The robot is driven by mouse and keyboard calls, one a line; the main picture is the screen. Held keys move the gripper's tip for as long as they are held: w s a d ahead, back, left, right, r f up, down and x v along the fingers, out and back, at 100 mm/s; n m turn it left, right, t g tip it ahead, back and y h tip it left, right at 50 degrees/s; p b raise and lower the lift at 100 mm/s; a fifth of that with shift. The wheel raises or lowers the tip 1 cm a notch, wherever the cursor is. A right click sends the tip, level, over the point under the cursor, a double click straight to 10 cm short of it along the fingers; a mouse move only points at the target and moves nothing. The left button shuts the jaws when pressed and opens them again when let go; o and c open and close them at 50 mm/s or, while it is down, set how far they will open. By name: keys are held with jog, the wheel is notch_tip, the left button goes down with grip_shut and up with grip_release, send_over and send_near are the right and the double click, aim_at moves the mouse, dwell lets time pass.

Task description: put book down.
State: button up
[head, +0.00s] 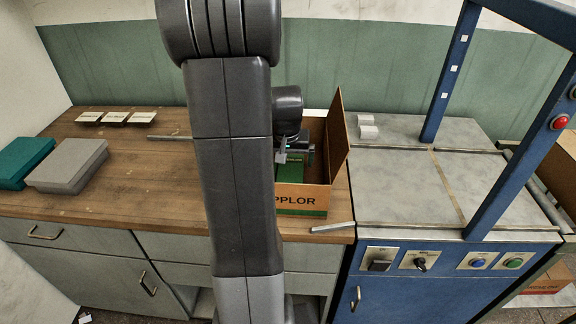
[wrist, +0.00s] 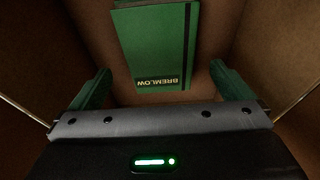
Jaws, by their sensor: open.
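A green book (wrist: 150,45) marked BREMLOW, with a dark elastic band along its right side, lies in an open cardboard box (head: 339,140). My gripper (wrist: 160,70) is open, its two green fingers apart on either side of the book's near end. The fingers look clear of the book, with brown cardboard showing between. In the head view my gripper (head: 294,158) reaches down into the box, partly hidden by my arm. Something green shows under it there, but I cannot tell whether it is book or finger.
The box stands on the wooden worktop (head: 130,180), flap raised at right. A teal block (head: 22,160) and a grey block (head: 68,165) lie at left, with small labelled cards (head: 115,118) behind. A metal bar (head: 332,228) lies at the front edge. A blue-framed machine (head: 450,190) stands right.

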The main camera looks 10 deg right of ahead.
jog(key=v, duration=0.7)
jog(key=shift+r, duration=0.15)
